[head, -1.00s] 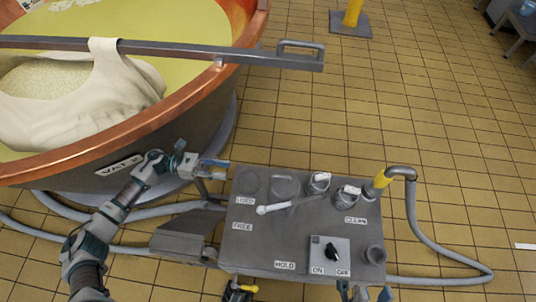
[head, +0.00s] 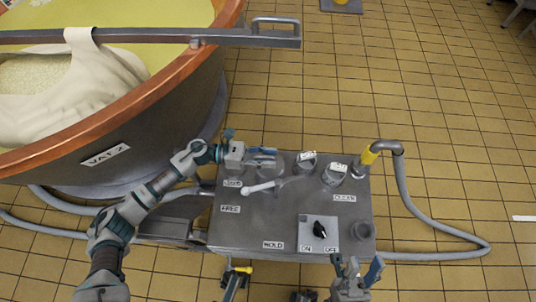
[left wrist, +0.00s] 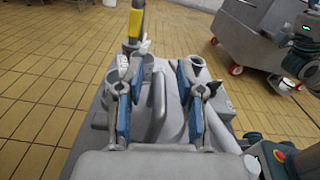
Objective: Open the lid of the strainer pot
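A grey box-shaped station (head: 290,220) stands beside the copper vat. On its top is a grey bar with a white end (head: 262,187), and behind it are short round pots with white tags, one here (head: 305,162) and one here (head: 334,173). I cannot tell for sure which is the strainer pot. My left gripper (head: 264,157) is over the back left of the station top. In the left wrist view its blue-padded fingers (left wrist: 157,100) are apart, with grey fittings beyond them. It holds nothing visible. My right gripper (head: 356,266) is open at the station's front right edge.
A vat (head: 120,130) with a cloth (head: 85,85) over a metal bar (head: 230,38) stands at the left. A hose (head: 425,215) loops right of the station. A switch panel (head: 319,233) is on top. Tiled floor (head: 440,100) is free at the right.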

